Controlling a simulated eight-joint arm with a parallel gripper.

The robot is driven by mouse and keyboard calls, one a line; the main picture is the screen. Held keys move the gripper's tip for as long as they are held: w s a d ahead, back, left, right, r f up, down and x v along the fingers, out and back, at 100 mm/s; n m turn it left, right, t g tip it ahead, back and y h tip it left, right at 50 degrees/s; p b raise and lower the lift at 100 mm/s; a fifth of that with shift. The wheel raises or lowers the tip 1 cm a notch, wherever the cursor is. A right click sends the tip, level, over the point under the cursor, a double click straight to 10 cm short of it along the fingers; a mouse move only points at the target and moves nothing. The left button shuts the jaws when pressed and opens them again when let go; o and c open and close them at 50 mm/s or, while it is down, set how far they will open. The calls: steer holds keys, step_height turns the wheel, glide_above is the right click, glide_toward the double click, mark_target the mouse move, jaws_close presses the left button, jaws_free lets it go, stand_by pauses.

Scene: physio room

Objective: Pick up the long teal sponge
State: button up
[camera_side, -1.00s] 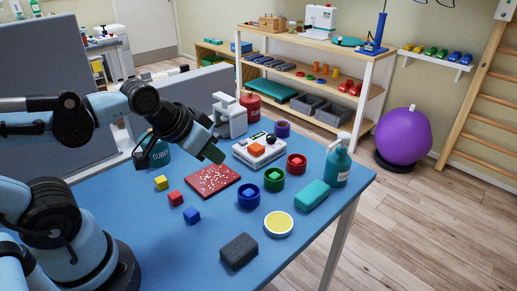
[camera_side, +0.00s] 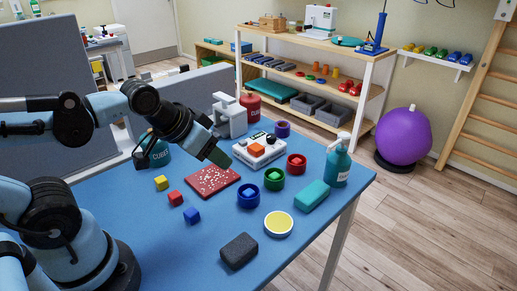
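The long teal sponge (camera_side: 312,196) lies flat on the blue table (camera_side: 160,248) near its right edge, in front of the teal pump bottle. My gripper (camera_side: 221,158) is above the table, over the far side of the red speckled board, well to the left of the sponge and apart from it. Its tip looks like one dark green-grey block from this side, so I cannot see whether the fingers are open. I see nothing hanging from it.
The pump bottle (camera_side: 338,164) stands close behind the sponge. A yellow-topped disc (camera_side: 278,223) and dark grey block (camera_side: 239,251) lie nearer. Small cubes (camera_side: 192,215) lie left.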

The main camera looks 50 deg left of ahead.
steer(key=o, duration=0.5)
steer(key=g, duration=0.4)
glide_above(312, 191)
steer(key=s, duration=0.1)
steer(key=f, duration=0.7)
steer(key=shift+s+d+f, duration=0.1)
steer(key=shift+s+d, duration=0.1)
steer(key=shift+d, duration=0.1)
steer(key=shift+a+x, duration=0.15)
steer(key=shift+x, duration=1.35)
steer(key=shift+a+x, duration=0.1)
steer(key=shift+x, duration=1.4)
steer(key=shift+s+f, duration=0.2)
steer(key=shift+f, duration=0.1)
